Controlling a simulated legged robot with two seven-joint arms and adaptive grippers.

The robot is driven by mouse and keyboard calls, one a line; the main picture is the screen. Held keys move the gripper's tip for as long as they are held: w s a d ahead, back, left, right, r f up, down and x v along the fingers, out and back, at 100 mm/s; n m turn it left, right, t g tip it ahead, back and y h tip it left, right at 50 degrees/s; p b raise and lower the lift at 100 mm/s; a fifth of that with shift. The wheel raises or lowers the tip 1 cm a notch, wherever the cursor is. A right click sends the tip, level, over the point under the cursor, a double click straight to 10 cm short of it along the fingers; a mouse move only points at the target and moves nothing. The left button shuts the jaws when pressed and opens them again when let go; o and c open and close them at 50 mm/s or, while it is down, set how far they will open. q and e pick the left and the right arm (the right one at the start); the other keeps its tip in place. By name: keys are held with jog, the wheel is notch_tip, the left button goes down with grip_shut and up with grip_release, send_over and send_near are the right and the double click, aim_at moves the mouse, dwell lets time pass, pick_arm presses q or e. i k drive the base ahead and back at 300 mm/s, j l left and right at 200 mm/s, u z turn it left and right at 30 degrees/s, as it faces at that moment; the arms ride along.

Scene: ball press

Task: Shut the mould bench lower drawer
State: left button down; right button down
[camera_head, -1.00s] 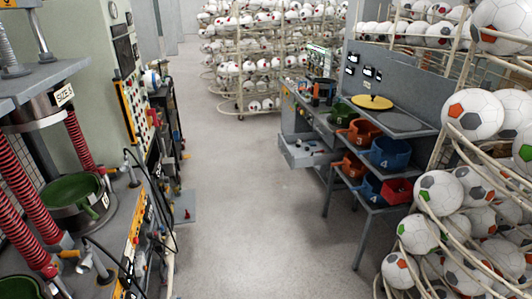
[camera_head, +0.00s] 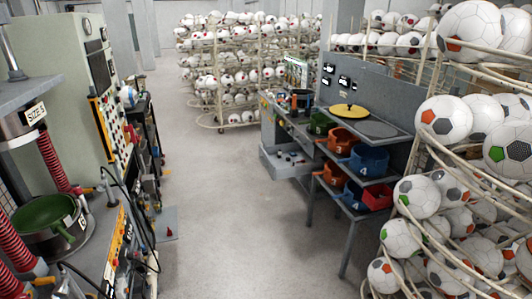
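The mould bench (camera_head: 398,126) stands right of the middle, along a grey panel. Its grey drawer (camera_head: 287,163) sticks out to the left into the aisle, with several small dark and light items inside. I cannot tell from here whether a second drawer lies above or below it. Neither of my grippers is in view.
A clear grey floor aisle (camera_head: 225,220) runs ahead. A ball press (camera_head: 40,215) and control cabinets (camera_head: 75,85) line the left. A ball rack (camera_head: 440,220) crowds the right front. More ball racks (camera_head: 235,75) stand behind.

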aim_at(278, 167)
jog(key=i, duration=1.55)
jog(key=j+u, duration=0.05)
jog(key=j, duration=0.05)
